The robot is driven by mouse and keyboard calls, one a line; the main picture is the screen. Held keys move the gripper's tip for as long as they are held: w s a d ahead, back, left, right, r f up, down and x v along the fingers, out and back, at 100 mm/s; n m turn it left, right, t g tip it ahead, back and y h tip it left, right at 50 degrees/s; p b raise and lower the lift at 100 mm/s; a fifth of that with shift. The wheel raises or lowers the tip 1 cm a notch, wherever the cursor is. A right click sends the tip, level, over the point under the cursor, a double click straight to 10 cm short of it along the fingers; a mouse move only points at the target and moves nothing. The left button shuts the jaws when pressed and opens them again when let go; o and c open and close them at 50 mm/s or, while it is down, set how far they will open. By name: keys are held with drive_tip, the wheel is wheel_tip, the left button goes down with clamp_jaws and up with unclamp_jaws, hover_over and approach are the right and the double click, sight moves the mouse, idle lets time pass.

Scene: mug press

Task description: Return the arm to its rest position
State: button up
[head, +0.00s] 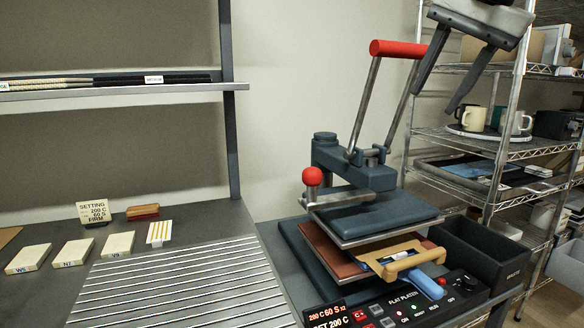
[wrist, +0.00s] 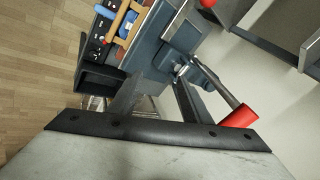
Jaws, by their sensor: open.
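My gripper (head: 447,72) is open and empty at the upper right of the head view, above and to the right of the heat press. Its two dark fingers point down and to the left. In the wrist view my gripper (wrist: 158,98) shows with its fingers apart and nothing between them. The press's red-topped lever (head: 398,49) stands raised, just left of my gripper; its red grip also shows in the wrist view (wrist: 238,116). I cannot tell from these views whether they touch. The upper platen (head: 375,217) is raised above the lower one.
A wooden-handled piece (head: 400,260) and a blue handle (head: 426,284) lie at the press front. A dark bin (head: 482,250) stands to its right. A wire rack (head: 500,140) with mugs is behind my gripper. A ribbed tray (head: 180,285) and pale blocks lie left.

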drive_tip(key=s+d+f+n, duration=0.1)
drive_tip(key=s+f+n, duration=0.2)
drive_tip(key=f, duration=1.2)
drive_tip(key=s+d+f+n+h, duration=0.1)
drive_tip(key=s+f+n, duration=0.2)
drive_tip(key=f, duration=1.2)
drive_tip(key=s+d+f+n+g, duration=0.1)
drive_tip(key=s+f+n, duration=0.2)
drive_tip(key=s+f, duration=0.5)
wheel_tip(320, 180, down, 8)
drive_tip(key=shift+d+r+h, duration=0.1)
drive_tip(key=shift+d+h, duration=0.2)
drive_tip(key=shift+d, duration=0.05)
